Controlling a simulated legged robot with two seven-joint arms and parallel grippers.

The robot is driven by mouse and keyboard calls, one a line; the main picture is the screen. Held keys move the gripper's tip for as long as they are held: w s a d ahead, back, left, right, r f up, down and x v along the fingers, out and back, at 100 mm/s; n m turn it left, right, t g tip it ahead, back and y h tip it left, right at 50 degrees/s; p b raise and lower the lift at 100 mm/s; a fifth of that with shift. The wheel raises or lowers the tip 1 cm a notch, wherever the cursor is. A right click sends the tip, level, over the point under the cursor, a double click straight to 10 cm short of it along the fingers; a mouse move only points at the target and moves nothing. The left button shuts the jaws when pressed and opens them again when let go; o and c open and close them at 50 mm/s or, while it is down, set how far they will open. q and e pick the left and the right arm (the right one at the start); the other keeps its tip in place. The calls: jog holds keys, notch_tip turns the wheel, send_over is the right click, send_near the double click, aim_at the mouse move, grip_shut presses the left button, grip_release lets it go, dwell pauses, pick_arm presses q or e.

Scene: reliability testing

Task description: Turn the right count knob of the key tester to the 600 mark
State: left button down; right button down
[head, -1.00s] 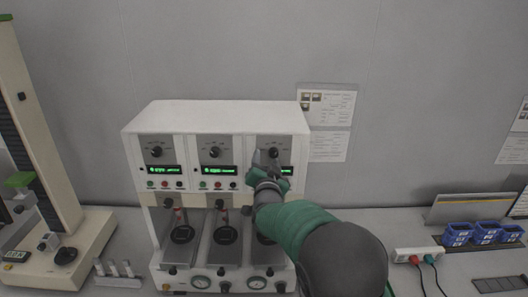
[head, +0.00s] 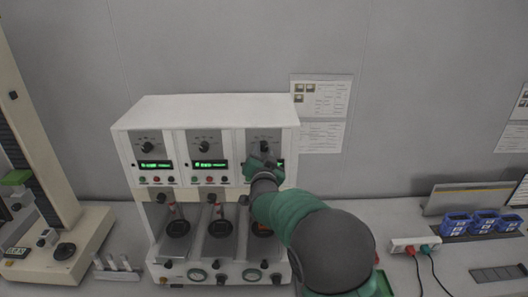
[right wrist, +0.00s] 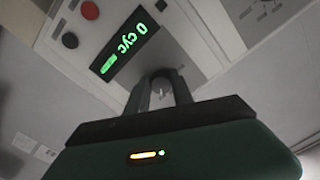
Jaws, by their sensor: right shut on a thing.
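The key tester (head: 205,110) is a white cabinet with three panels, each with a dark count knob on a grey dial plate above a green display. The right count knob (head: 264,147) is on the right panel. My right gripper (head: 262,157) reaches up to this panel and partly covers its display. In the right wrist view my right gripper (right wrist: 160,88) is shut on the right count knob (right wrist: 161,84), between its fingertips. The knob's pointer and the 600 mark cannot be made out. My left gripper is not in view.
The middle knob (head: 204,146) and left knob (head: 147,147) are close by on the same front. Below stand test stations and gauges. A beige column stand (head: 50,240) is at left. Blue bins (head: 484,222) and a power strip (head: 414,244) are at right.

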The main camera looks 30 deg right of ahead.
jog(key=shift+r, duration=0.25)
jog(key=shift+d, duration=0.1)
dwell(0.3)
